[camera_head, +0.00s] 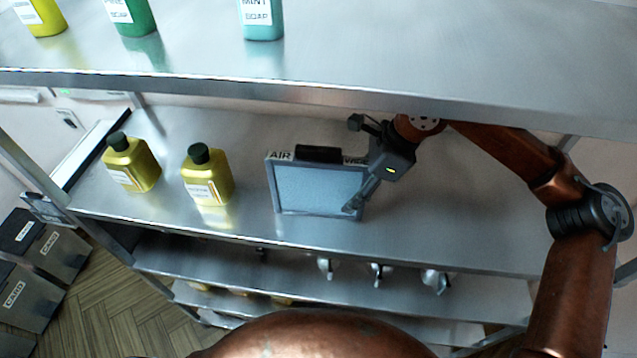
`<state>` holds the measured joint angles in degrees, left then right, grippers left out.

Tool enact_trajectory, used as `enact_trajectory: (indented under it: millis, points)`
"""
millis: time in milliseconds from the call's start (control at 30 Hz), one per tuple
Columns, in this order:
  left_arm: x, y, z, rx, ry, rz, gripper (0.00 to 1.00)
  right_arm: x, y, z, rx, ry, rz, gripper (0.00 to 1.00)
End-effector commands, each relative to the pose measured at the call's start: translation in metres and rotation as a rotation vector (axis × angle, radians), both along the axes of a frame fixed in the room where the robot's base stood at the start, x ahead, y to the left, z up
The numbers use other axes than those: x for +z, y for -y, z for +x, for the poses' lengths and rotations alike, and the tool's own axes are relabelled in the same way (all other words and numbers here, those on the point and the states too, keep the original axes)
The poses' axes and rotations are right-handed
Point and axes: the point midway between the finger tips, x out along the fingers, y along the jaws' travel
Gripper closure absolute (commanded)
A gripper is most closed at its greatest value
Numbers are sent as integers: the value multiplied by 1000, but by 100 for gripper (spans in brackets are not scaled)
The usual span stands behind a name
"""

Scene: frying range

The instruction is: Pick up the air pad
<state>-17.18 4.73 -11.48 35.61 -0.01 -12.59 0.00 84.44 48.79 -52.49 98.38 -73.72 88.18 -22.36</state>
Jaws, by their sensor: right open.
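The air pad (318,190) is a flat, light blue-grey panel in a dark frame. It stands upright on the middle metal shelf, right of the yellow bottles, with "AIR" on its top edge and a black strip beside it. My right gripper (352,165) is open at the pad's right side. One finger is near the top right corner and the other reaches down by the lower right edge. I cannot tell whether the fingers touch the pad. My left gripper is not in view.
Two yellow bottles with dark caps (131,165) (207,178) stand left on the same shelf (450,210). The upper shelf (400,50) overhangs it and holds soap bottles (262,20). Lower shelves hold several small objects. Grey crates (50,248) stand on the floor at left.

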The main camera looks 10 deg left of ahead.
Motion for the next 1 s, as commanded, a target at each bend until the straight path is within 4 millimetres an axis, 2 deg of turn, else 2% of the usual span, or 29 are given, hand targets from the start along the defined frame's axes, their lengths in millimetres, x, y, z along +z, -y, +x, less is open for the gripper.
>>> enact_trajectory:
  millis: [100, 700, 1000]
  points:
    - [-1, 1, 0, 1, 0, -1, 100, -1, 0, 0, 0, -1, 0, 58]
    - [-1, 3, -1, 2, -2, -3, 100, 0, 0, 0, 0, -1, 0, 99]
    - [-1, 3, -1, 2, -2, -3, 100, 0, 0, 0, 0, 0, 1, 100]
